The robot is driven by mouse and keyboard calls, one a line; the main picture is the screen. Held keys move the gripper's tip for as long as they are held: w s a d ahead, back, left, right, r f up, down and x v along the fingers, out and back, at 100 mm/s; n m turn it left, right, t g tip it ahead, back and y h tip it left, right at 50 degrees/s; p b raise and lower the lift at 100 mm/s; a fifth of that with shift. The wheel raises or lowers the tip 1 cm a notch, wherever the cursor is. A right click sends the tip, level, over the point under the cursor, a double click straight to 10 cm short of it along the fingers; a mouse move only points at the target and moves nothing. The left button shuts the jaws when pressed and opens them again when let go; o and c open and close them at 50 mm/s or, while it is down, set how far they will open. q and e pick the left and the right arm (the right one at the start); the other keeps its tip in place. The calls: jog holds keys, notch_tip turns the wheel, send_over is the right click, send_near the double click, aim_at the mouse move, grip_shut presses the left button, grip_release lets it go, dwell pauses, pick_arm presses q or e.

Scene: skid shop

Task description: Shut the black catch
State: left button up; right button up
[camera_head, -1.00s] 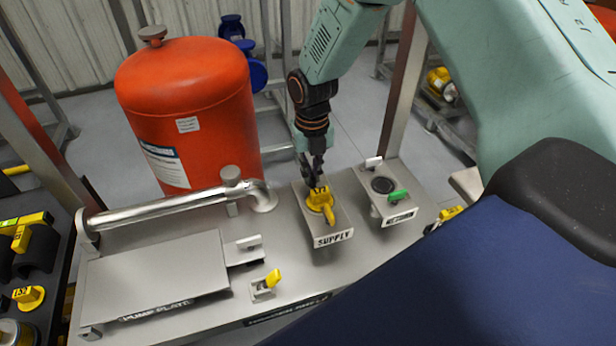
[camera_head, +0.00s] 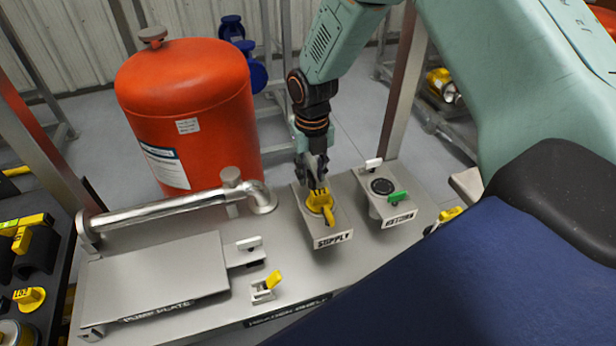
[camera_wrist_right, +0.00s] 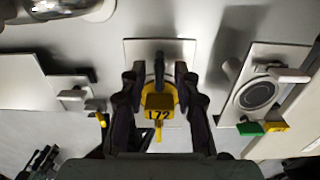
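My right gripper (camera_head: 316,183) hangs over the SUPPLY block (camera_head: 332,240), just behind the yellow fitting (camera_head: 320,198). In the right wrist view its two dark fingers (camera_wrist_right: 159,72) stand apart on either side of a narrow black upright piece (camera_wrist_right: 158,66), which may be the black catch. I see gaps on both sides of it. The yellow fitting, with its tag marked 172 (camera_wrist_right: 159,104), lies below it between the fingers. In the head view the black piece is hidden or merges with the gripper. My left gripper is not in view.
The RETURN block (camera_head: 393,216) at the right carries a white catch (camera_head: 374,163) and a green catch (camera_head: 397,197). The PUMP PLATE (camera_head: 160,275) is at the left, with a white catch (camera_head: 249,243) and a yellow catch (camera_head: 272,281) beside it. A metal pipe (camera_head: 160,208) and red tank (camera_head: 185,100) stand behind.

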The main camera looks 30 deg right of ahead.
jog(key=shift+r+p, duration=2.65)
jog(key=shift+r, duration=0.75)
jog(key=shift+r+m+p, duration=0.15)
jog(key=shift+m+p, duration=0.4)
jog(key=shift+m, duration=0.35)
jog(key=m+p, duration=0.1)
jog(key=m, duration=0.2)
jog(key=shift+r+p, duration=0.25)
jog(key=shift+p, duration=0.1)
jog(key=shift+m+p, duration=0.3)
jog(key=shift+m, duration=0.6)
jog(key=shift+f, duration=0.1)
